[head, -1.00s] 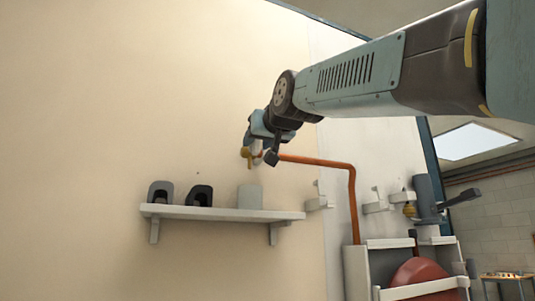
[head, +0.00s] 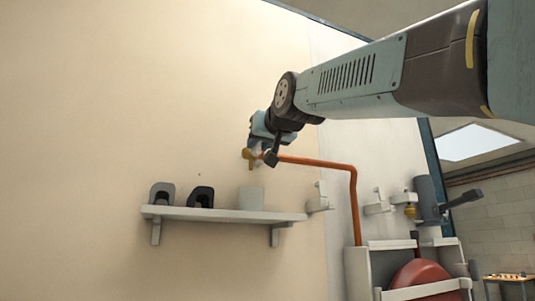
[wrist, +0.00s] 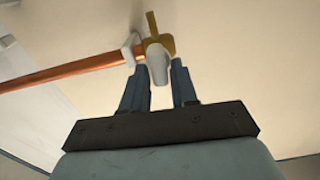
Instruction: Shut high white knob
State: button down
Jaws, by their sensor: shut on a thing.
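The white knob (wrist: 158,64) is on a brass valve (wrist: 162,44) at the end of a copper pipe (wrist: 75,73), high on the wall. In the wrist view the knob sits between the two fingertips of my gripper (wrist: 161,76), which is shut on it. In the head view my gripper (head: 262,152) is at the pipe's left end by the brass valve (head: 249,155). The knob is mostly hidden there by my gripper.
The copper pipe (head: 318,162) runs right, then bends down. A grey cylinder with a dark handle (head: 430,199) is at right. The wall to the left is clear.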

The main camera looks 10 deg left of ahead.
jog(key=m, duration=0.4)
jog(key=shift+w+d+f+m, duration=0.1)
jog(key=shift+d+m, duration=0.1)
jog(key=shift+m, duration=0.1)
jog(key=shift+w+d+f+m, duration=0.1)
jog(key=shift+f+m, duration=0.1)
jog(key=shift+m, duration=1.95)
jog(key=shift+w+d+f+m, duration=0.1)
jog(key=shift+f+m, duration=0.1)
jog(key=shift+m, duration=1.9)
jog(key=shift+w+d+f+m, duration=0.1)
jog(key=shift+f+m, duration=0.1)
jog(key=shift+m, duration=1.95)
jog(key=shift+f, duration=0.1)
jog(key=c, duration=1.1)
grip_release()
jog(key=shift+o, duration=0.2)
jog(key=shift+s, duration=0.1)
